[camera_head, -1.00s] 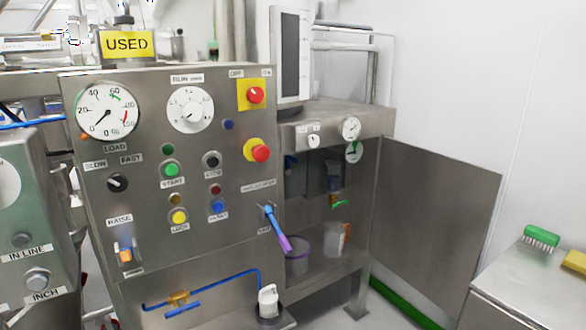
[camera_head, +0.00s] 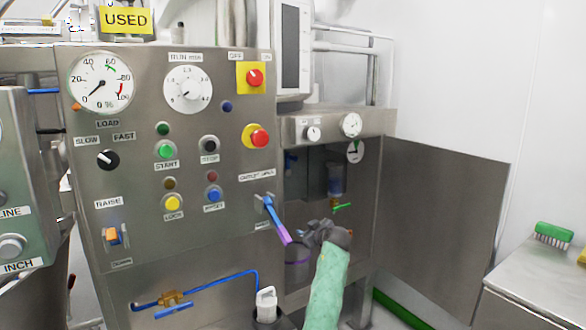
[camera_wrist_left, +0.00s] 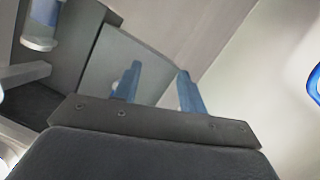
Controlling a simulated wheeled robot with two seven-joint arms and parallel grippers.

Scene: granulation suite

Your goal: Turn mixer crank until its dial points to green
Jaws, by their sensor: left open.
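A blue lever with a purple grip (camera_head: 276,219) sticks out from the lower right of the steel panel, slanting down to the right. A green-handled part (camera_head: 343,207) shows inside the open cabinet. I cannot tell which is the mixer crank. My left gripper (camera_head: 318,232), dark on a green-sleeved arm, is open in front of the cabinet, just right of the purple grip and below the green handle. Its blue fingers (camera_wrist_left: 160,88) are spread and empty. My right gripper is not seen.
The open cabinet door (camera_head: 445,210) stands at right, by a bench (camera_head: 535,280) with a green brush (camera_head: 553,235). Blue piping (camera_head: 215,282) runs below.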

